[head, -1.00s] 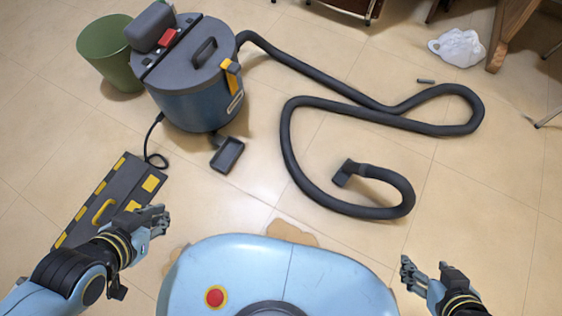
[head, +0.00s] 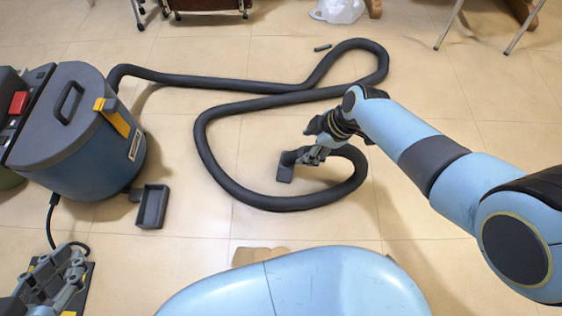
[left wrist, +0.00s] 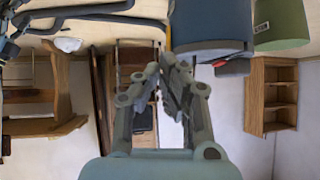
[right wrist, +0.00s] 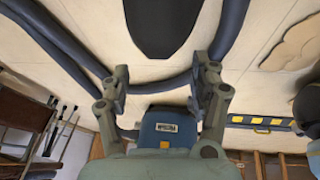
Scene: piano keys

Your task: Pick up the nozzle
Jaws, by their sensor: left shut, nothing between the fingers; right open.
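The dark grey nozzle (head: 285,172) lies on the tiled floor at the free end of the black vacuum hose (head: 262,200). My right gripper (head: 310,156) is open and reaches over the nozzle's hose end from the right. In the head view its fingers overlap that end, and I cannot tell if they touch. In the right wrist view the open fingers (right wrist: 160,83) stand apart, with a dark rounded shape above them that may be part of the nozzle. My left gripper (head: 62,272) is shut and empty at the lower left; its fingers (left wrist: 172,88) also show in the left wrist view.
The blue vacuum (head: 80,150) stands at the left, with a small dark tray-like attachment (head: 152,206) beside it. The hose loops across the middle floor.

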